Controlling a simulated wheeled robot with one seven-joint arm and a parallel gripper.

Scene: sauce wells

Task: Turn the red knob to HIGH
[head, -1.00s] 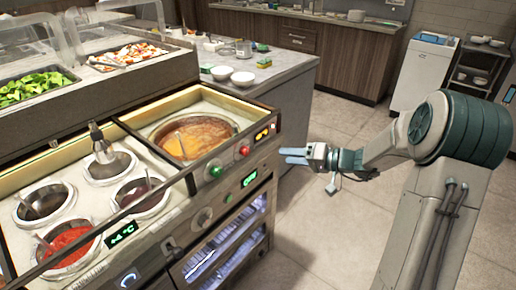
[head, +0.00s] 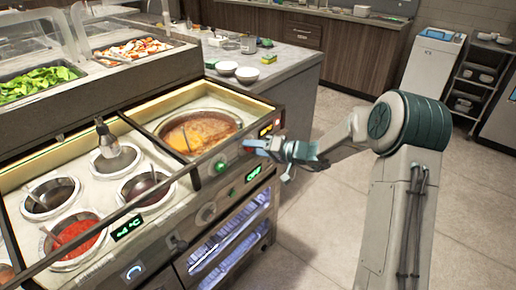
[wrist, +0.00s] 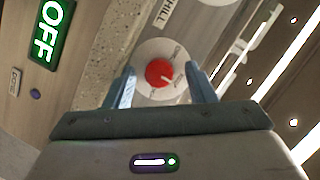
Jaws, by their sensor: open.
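The red knob (wrist: 159,73) sits at the centre of a round white dial plate (wrist: 148,53) in the wrist view. A pale pointer line on the knob slants toward the lower right; the words around the dial are too small to read. My gripper (wrist: 162,82) is open, its two blue fingers one on each side of the knob in the picture. I cannot tell whether they touch it. In the head view my gripper (head: 250,144) is at the front panel of the counter and hides the knob. A green display (wrist: 47,30) beside the dial reads OFF.
A green knob (head: 220,167) and an orange display (head: 268,129) are on the same panel. A pan of orange sauce (head: 200,130) and several sauce wells are set in the counter top. The floor (head: 320,215) to the right is clear.

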